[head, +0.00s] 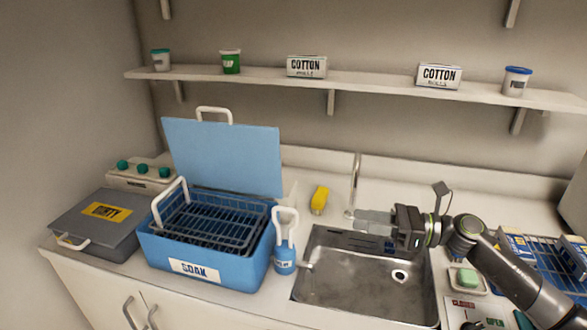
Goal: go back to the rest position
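My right gripper (358,220) reaches in from the right on my dark arm and points left. It is above the back edge of the metal sink (350,285), just in front of the tap (355,180). Its pale fingers lie close together in this view, and I see no object between them. I cannot tell if there is a gap. My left gripper and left arm are not in view.
A blue SOAK tub (193,268) with its lid up holds a dark wire basket (205,225). A blue handled bottle (285,258) stands beside it. A grey DIRTY box (80,230) is left. A green block (467,278) and a blue rack (555,258) are near my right arm.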

